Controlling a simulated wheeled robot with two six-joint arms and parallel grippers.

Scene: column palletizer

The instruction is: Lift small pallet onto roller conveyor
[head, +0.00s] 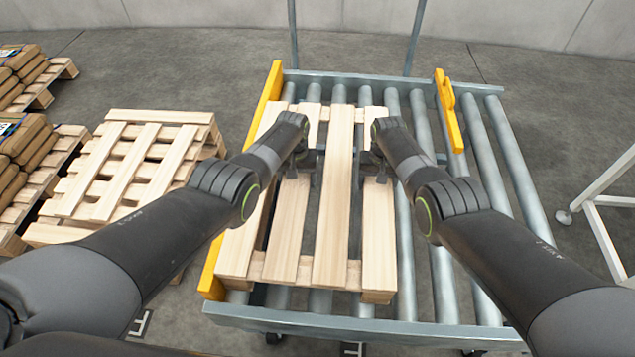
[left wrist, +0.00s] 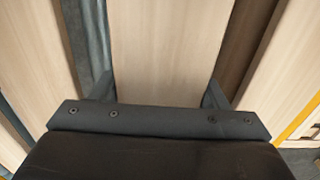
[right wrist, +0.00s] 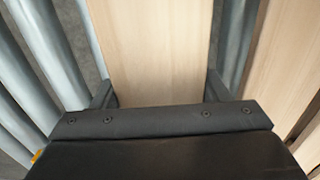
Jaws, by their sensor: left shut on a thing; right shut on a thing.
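The small wooden pallet (head: 333,230) is over the left part of the roller conveyor (head: 445,265), its long slats running away from me. Its left edge is close beside the long yellow guide (head: 210,272). I cannot tell whether it rests fully on the rollers. My left gripper (head: 304,165) is shut on a slat left of the middle, one finger on each side in the left wrist view (left wrist: 160,92). My right gripper (head: 373,168) is shut on the right-hand slat (right wrist: 158,50), shown in the right wrist view. My forearms hide part of the pallet's far half.
A short yellow stop (head: 447,110) stands at the conveyor's far right. Bare rollers lie right of the pallet. Another empty pallet (head: 125,165) and pallets with brown sacks (head: 25,150) stand on the floor at left. A white frame (head: 600,200) stands at right.

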